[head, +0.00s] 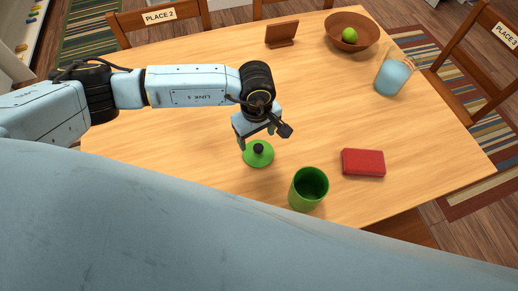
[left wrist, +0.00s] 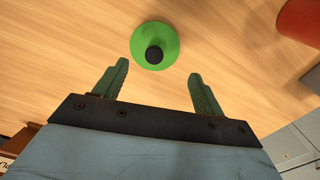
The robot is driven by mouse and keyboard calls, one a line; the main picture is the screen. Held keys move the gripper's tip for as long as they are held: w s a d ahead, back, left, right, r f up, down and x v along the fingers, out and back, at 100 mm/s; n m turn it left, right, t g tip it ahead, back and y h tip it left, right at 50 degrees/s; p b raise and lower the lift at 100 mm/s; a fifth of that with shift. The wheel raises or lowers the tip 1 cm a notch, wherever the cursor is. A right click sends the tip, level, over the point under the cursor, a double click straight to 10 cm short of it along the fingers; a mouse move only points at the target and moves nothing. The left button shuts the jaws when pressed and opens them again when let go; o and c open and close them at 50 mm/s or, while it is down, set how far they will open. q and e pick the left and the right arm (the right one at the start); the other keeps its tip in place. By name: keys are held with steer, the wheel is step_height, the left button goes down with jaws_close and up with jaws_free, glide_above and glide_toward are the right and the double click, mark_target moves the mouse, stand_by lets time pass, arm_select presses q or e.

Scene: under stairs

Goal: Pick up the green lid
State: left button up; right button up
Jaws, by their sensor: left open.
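The green lid (head: 258,155) is a round disc with a dark knob, lying on the wooden table. In the left wrist view the lid (left wrist: 155,46) is ahead of and between the two fingertips, with a gap to both. My left gripper (head: 257,134) is above the table, just behind the lid in the head view. Its jaws (left wrist: 153,75) are open and empty. A green canister (head: 308,189) with an open top stands right of the lid. My right gripper is not in view.
A red box (head: 363,163) lies right of the canister. A brown bowl (head: 352,32) with a green fruit, a glass jug (head: 394,73) and a small brown stand (head: 282,34) are farther back. Chairs surround the table (head: 180,150); its middle is clear.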

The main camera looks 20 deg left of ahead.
mark_target(258, 148)
arm_select(q)
steer(key=f, duration=0.5)
steer(key=w+f, duration=0.1)
steer(key=f, duration=0.2)
steer(key=shift+d+f, duration=0.15)
steer(key=shift+f, duration=0.1)
steer(key=shift+s, duration=0.15)
steer(key=c, duration=1.4)
